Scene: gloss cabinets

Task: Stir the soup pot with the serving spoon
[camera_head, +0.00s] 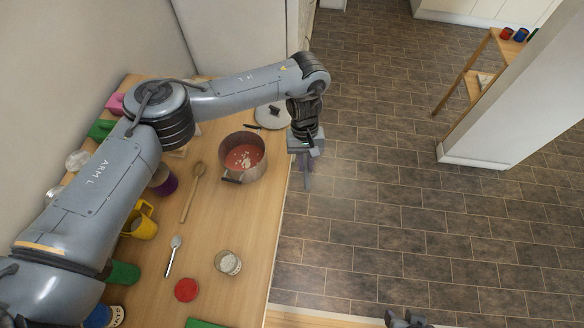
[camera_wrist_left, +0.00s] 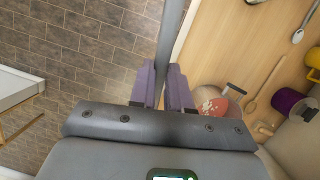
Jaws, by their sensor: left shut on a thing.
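The soup pot (camera_head: 228,172), with reddish soup (camera_head: 243,158) and pale bits in it, stands on the wooden counter near its right edge. The soup also shows in the left wrist view (camera_wrist_left: 211,101), partly hidden by a finger. My left gripper (camera_head: 306,160) is to the right of the pot, out past the counter edge. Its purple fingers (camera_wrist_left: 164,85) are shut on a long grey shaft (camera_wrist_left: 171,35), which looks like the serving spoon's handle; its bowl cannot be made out. A dark end of my right gripper (camera_head: 407,320) shows at the bottom edge.
On the counter (camera_head: 215,305) lie a wooden spoon (camera_head: 191,193) and a metal spoon (camera_head: 174,255). A yellow mug (camera_head: 142,225), a glass jar (camera_head: 228,263), a red lid (camera_head: 186,290) and a pot lid (camera_head: 272,117) stand around. Open tiled floor is on the right.

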